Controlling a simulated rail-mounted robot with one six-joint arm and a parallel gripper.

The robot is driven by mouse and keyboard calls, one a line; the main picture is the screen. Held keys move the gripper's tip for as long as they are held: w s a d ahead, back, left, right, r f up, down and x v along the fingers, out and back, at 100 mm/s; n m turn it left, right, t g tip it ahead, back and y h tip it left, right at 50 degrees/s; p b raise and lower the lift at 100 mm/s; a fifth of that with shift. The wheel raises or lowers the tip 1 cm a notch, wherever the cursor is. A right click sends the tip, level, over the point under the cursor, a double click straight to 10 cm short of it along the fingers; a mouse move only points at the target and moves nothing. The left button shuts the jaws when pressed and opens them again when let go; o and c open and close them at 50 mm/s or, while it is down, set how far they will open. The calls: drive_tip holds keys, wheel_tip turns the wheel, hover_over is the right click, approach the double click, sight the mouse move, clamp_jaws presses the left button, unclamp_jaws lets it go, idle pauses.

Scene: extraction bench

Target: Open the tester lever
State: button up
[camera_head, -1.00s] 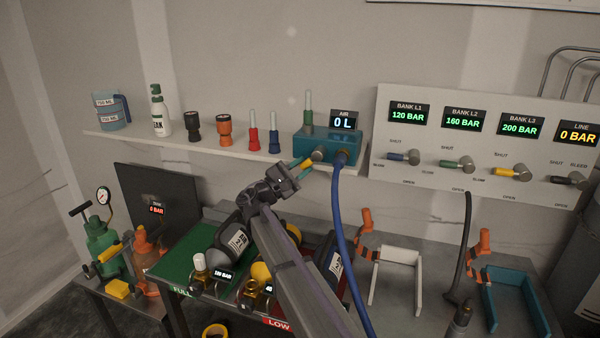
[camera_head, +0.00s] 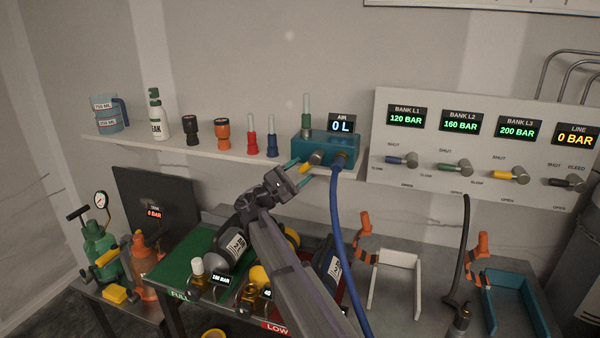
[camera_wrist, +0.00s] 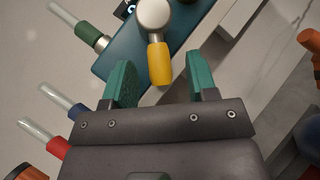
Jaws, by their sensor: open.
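The tester is a teal box (camera_head: 336,147) on the wall shelf, with an "AIR 0 L" display (camera_head: 341,122) above it. Its lever has a round metal knob and a yellow handle (camera_head: 305,168) pointing down-left from the box front. In the wrist view the yellow handle (camera_wrist: 160,64) points down between my two green fingers. My gripper (camera_head: 297,173) is open at the lever, one finger on each side with a gap to the handle. A green-based clear tube (camera_head: 307,115) stands on the tester.
A blue hose (camera_head: 338,215) hangs from the tester, just right of my arm. Red (camera_head: 253,142) and blue (camera_head: 272,142) tube holders stand left on the shelf. The valve panel (camera_head: 480,140) is at right. Cylinders on a green mat (camera_head: 192,257) lie below.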

drive_tip(key=b+v, duration=0.4)
drive_tip(key=v, duration=0.6)
drive_tip(key=shift+s+a, duration=0.2)
drive_tip(key=shift+a, duration=0.05)
drive_tip(key=s+d+r+n+t+y+p, duration=0.25)
drive_tip(key=s+d+r+y+p, duration=0.2)
drive_tip(key=r+p, duration=0.65)
wheel_tip(320, 180, down, 6)
drive_tip(key=a+n+y+p, duration=0.1)
drive_tip(key=n+y, duration=0.3)
drive_tip(key=y, duration=0.1)
drive_tip(key=x, duration=1.1)
drive_tip(key=shift+w+a, duration=0.1)
drive_tip(key=shift+a, duration=0.2)
